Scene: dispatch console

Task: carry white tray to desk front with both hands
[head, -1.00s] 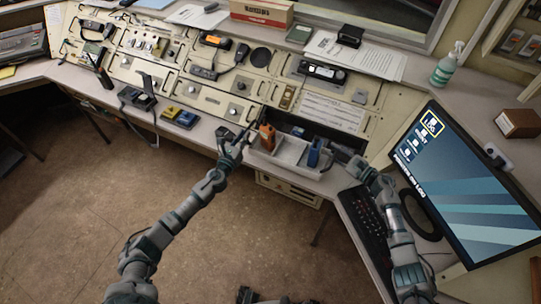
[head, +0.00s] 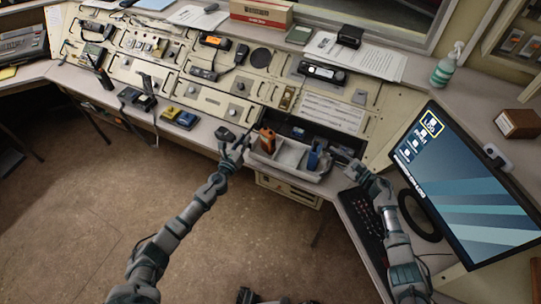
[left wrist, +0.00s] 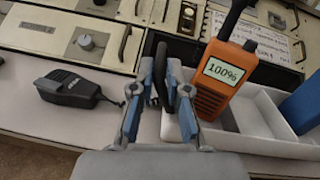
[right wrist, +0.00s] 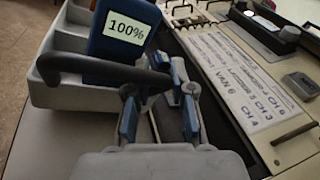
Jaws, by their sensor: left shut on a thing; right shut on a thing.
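The white tray (head: 290,172) is at the front edge of the desk, below the console panels. It has compartments. An orange radio (head: 267,141) labelled 100% stands at its left end; it also shows in the left wrist view (left wrist: 226,85). A blue radio (head: 313,160) labelled 100% stands at its right end, and in the right wrist view (right wrist: 118,30). My left gripper (head: 245,145) is shut on a dark handle (left wrist: 172,80) at the tray's left end. My right gripper (right wrist: 160,112) is shut on the black handle (right wrist: 95,68) at the right end. Whether the tray touches the desk is unclear.
A black hand microphone (left wrist: 66,88) lies left of my left gripper. Yellow and blue devices (head: 180,117) sit further left on the desk. Open floor lies in front.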

